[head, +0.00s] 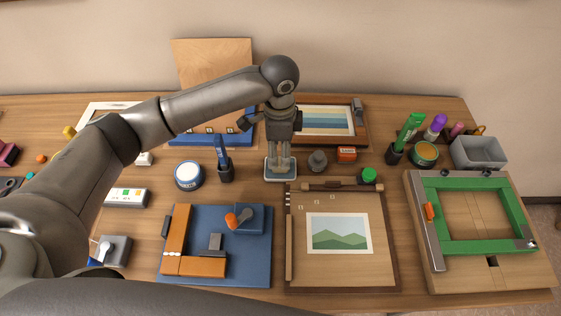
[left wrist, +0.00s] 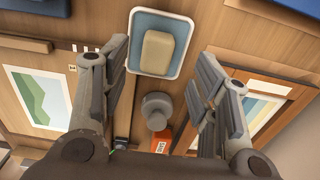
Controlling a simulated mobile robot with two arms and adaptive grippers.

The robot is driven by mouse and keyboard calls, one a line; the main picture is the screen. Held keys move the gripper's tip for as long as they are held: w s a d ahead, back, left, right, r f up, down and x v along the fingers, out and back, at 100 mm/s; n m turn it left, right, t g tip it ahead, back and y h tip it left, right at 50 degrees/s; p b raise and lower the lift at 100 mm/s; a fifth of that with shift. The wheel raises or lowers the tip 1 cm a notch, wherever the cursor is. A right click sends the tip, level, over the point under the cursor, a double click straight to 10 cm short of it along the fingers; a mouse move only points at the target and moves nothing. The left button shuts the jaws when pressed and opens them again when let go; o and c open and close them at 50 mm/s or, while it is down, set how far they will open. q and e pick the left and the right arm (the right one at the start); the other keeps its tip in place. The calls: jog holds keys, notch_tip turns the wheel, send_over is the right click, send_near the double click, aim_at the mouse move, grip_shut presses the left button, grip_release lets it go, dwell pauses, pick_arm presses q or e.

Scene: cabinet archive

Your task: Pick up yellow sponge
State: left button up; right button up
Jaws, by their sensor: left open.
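The yellow sponge (left wrist: 158,52) is a pale yellow block lying on a small white and blue tray (left wrist: 147,16) in the left wrist view. In the head view the tray (head: 268,176) sits at the middle of the table, and my gripper's fingers largely hide the sponge. My left gripper (head: 280,166) points down above the tray. In the left wrist view its two fingers (left wrist: 163,60) are spread wide, one on each side of the sponge in the picture, with nothing between the pads. Whether the fingertips reach down to the sponge's height cannot be told. My right gripper is not in view.
A grey knob (head: 317,160) and an orange box (head: 346,154) stand right of the tray. A picture board (head: 375,265) lies in front, and a framed picture (head: 361,137) lies behind.

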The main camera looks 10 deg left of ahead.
aim_at(279, 161)
pick_arm(q)
jog(key=f, duration=0.2)
jog(key=f+p, duration=0.1)
jog(key=shift+s+a+f+p, duration=0.1)
jog(key=shift+s+f+p, duration=0.1)
jog(key=shift+f+p, duration=0.15)
jog(key=shift+f, duration=0.6)
jog(key=shift+c, duration=0.6)
jog(key=c, duration=0.8)
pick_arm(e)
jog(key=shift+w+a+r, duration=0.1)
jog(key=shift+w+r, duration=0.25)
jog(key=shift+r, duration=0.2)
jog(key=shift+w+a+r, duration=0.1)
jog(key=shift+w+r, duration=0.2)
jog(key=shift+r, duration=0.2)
